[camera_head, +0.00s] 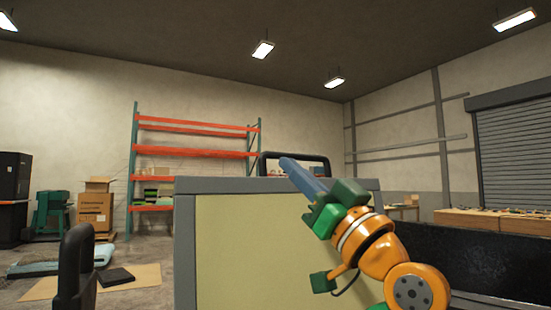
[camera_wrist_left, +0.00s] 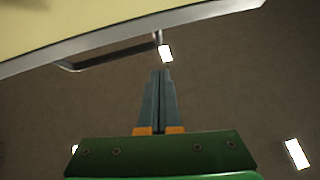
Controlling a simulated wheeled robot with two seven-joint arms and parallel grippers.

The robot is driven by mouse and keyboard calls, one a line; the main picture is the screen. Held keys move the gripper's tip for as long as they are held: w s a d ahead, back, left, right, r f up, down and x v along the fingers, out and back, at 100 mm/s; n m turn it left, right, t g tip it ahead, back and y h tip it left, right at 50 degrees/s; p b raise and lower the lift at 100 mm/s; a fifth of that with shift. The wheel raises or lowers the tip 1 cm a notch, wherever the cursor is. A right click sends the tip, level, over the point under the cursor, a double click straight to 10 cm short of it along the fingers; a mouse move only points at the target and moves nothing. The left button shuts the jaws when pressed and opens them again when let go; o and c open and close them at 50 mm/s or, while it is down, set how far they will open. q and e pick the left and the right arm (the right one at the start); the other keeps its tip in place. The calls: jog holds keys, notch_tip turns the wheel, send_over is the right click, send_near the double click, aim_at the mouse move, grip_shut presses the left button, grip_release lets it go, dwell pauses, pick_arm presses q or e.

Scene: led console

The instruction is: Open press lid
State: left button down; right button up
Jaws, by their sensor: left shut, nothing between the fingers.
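The press lid (camera_head: 255,235) appears as a big panel with a grey frame and a pale yellow-green face, standing raised in front of me. A dark bar handle (camera_head: 268,157) rises from its top edge. My left gripper (camera_head: 285,161) is shut and empty, its blue fingers reaching across the panel's top edge and overlapping the handle in the picture. In the left wrist view the shut fingertips (camera_wrist_left: 161,72) point up just below the end of the handle (camera_wrist_left: 105,55), with a visible gap. The panel's edge (camera_wrist_left: 150,30) crosses above. My right gripper is not in view.
A black upright handle-like part (camera_head: 75,265) stands at the lower left. A dark textured block (camera_head: 470,258) lies to the right. Orange shelving (camera_head: 190,155), cardboard boxes (camera_head: 95,205) and a workbench (camera_head: 490,220) are farther back. The air above the panel is clear.

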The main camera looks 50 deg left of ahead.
aim_at(265, 161)
pick_arm(q)
jog(key=a, duration=0.2)
jog(key=a+p, duration=0.1)
jog(key=a, duration=0.1)
jog(key=shift+w+a+f, duration=0.1)
jog(key=shift+w+a, duration=0.05)
jog(key=shift+w, duration=0.05)
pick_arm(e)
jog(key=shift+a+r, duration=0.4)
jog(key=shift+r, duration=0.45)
pick_arm(q)
jog(key=shift+a, duration=0.1)
jog(key=a, duration=0.2)
jog(key=w+a+f+h, duration=0.1)
jog(key=a, duration=0.2)
jog(key=w+a+h+p, duration=0.1)
jog(key=a, duration=0.2)
jog(key=shift+w+f+m, duration=0.15)
jog(key=shift+f+m, duration=0.15)
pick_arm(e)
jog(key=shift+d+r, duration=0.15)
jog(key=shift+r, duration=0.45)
